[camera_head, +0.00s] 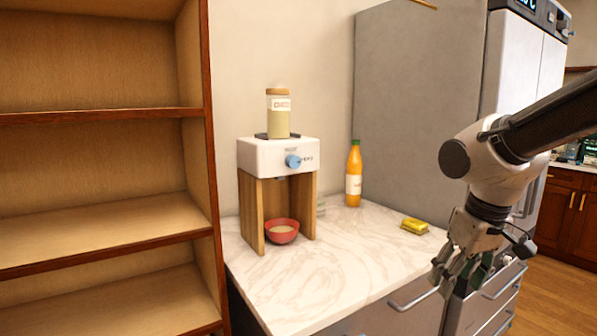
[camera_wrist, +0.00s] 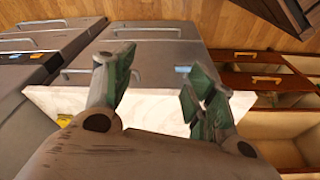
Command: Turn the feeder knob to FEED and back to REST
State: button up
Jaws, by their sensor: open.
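The feeder (camera_head: 278,160) is a white box on wooden side panels, standing on the marble counter. Its blue knob (camera_head: 293,161) is on the white front face, with small lettering to its right that I cannot read clearly. A labelled jar (camera_head: 278,114) with a wooden lid stands on top. A red bowl (camera_head: 282,231) with pale contents sits beneath, between the panels. My gripper (camera_head: 460,276) is in front of the counter at the right, far from the knob. In the wrist view, my gripper (camera_wrist: 160,85) has its fingers apart with nothing between them. The wrist view does not show the knob.
An orange bottle (camera_head: 354,175) and a yellow packet (camera_head: 415,226) stand or lie on the counter (camera_head: 345,250) right of the feeder. A wooden shelf unit (camera_head: 100,115) is at the left. A large grey appliance (camera_head: 420,90) is behind. The counter's front middle is clear.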

jog(key=w+a+f+t+y, duration=0.2)
jog(key=w+a+f, duration=0.1)
jog(key=w+a, duration=0.85)
jog(key=m+t+y, duration=0.5)
jog(key=t+y, duration=0.2)
jog(key=t, duration=0.4)
send_near(295, 163)
jog(key=w, duration=0.1)
jog(key=shift+m, duration=0.3)
jog(key=x, duration=0.8)
jog(key=shift+a, duration=0.3)
jog(key=c, duration=1)
